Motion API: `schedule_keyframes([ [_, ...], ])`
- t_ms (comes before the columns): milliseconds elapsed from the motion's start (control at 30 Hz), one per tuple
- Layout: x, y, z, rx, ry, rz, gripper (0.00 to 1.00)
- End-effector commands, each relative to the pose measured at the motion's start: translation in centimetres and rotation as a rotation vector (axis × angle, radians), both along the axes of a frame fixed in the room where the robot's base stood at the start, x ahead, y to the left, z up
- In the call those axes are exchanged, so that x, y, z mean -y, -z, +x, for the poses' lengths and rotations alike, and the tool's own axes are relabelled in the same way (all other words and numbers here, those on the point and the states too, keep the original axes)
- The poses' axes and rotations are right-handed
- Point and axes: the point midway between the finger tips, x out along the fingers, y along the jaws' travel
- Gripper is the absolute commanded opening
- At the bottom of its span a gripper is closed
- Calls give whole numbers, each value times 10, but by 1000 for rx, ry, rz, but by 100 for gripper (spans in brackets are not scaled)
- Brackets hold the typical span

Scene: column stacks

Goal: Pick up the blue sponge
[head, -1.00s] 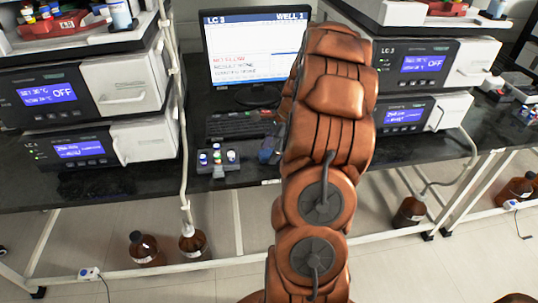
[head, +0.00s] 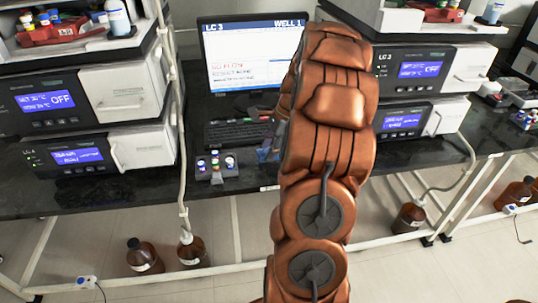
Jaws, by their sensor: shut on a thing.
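My copper-coloured arm fills the middle of the head view and reaches over the black bench (head: 80,195) towards the monitor. My gripper is hidden behind the arm, so its fingers and anything between them do not show. A small dull-blue patch (head: 264,154) shows on the bench side at the arm's left edge, right of a small rack of vials. It may be the blue sponge, but it is too small and too much covered to be sure, and I cannot tell whether it is held.
The vial rack (head: 216,167) stands near the bench's front edge, before a keyboard (head: 238,133) and monitor (head: 240,60). Stacked instruments stand left (head: 60,110) and right (head: 420,70). Brown bottles (head: 145,256) stand on the floor under the bench.

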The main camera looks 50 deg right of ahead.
Motion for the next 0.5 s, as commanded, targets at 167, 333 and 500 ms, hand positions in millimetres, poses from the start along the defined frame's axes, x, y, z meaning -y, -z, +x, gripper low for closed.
schedule_keyframes([
  [167, -5, -5, -7, 0, 1, 0, 28],
  [333, -14, -6, -17, -1, 1, 2, 28],
  [500, -28, -9, -31, 0, 1, 1, 28],
])
